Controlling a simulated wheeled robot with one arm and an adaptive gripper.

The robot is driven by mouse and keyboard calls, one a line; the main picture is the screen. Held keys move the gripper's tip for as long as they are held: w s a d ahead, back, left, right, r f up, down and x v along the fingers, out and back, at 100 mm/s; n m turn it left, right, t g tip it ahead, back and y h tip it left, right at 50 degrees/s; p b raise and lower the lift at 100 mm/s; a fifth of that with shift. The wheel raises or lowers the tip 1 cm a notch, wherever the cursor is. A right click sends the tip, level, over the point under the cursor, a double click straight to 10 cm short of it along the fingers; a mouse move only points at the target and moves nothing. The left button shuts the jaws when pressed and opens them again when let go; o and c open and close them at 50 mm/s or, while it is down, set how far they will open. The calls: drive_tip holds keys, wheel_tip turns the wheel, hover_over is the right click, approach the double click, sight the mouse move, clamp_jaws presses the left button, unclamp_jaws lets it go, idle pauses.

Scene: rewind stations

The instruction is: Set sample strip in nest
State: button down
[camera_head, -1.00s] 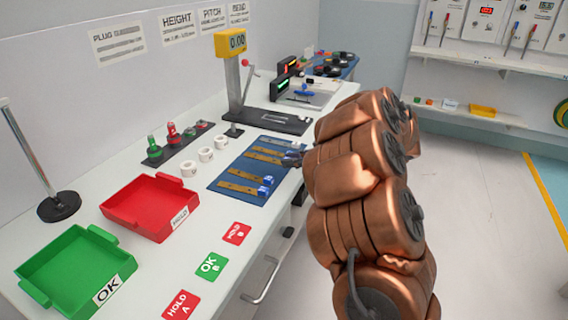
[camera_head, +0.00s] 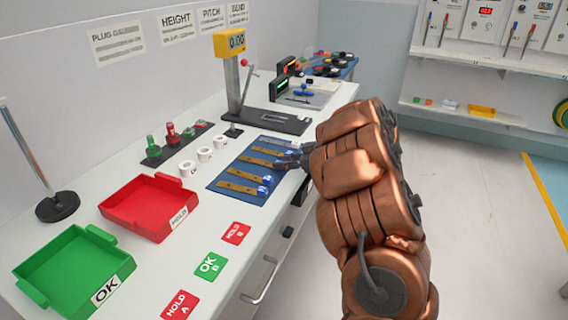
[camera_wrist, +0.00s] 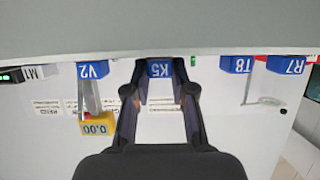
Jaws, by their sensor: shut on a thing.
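Brass-coloured sample strips with blue end blocks lie side by side on a blue mat (camera_head: 222,187) on the bench. My gripper (camera_head: 290,160) is at the mat's right edge, by the second strip (camera_head: 262,162) from the far end. In the wrist view, which is upside down, my gripper (camera_wrist: 160,90) is shut on the blue block marked K5 (camera_wrist: 160,69). Block V2 (camera_wrist: 93,70) is to its left; blocks T8 (camera_wrist: 236,65) and R7 (camera_wrist: 287,65) are to its right. A black plate with a pale slot (camera_head: 275,121) lies beyond the mat; I cannot tell if it is the nest.
A gauge with a yellow display (camera_head: 229,42) stands on the black plate. White rings (camera_head: 205,155) and red and green plugs (camera_head: 172,134) are left of the mat. A red tray (camera_head: 150,207) and a green tray (camera_head: 75,270) are nearer. The floor at right is clear.

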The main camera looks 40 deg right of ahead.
drive_tip(key=shift+f, duration=0.15)
drive_tip(key=c, duration=1)
unclamp_jaws()
drive_tip(key=shift+s+d+r, duration=0.1)
drive_tip(key=shift+s+r, duration=0.05)
drive_tip(key=shift+r, duration=0.1)
drive_tip(key=v, duration=1.1)
drive_tip(key=shift+s+d+r+p, duration=0.1)
drive_tip(key=shift+s+p, duration=0.15)
drive_tip(key=shift+p, duration=0.05)
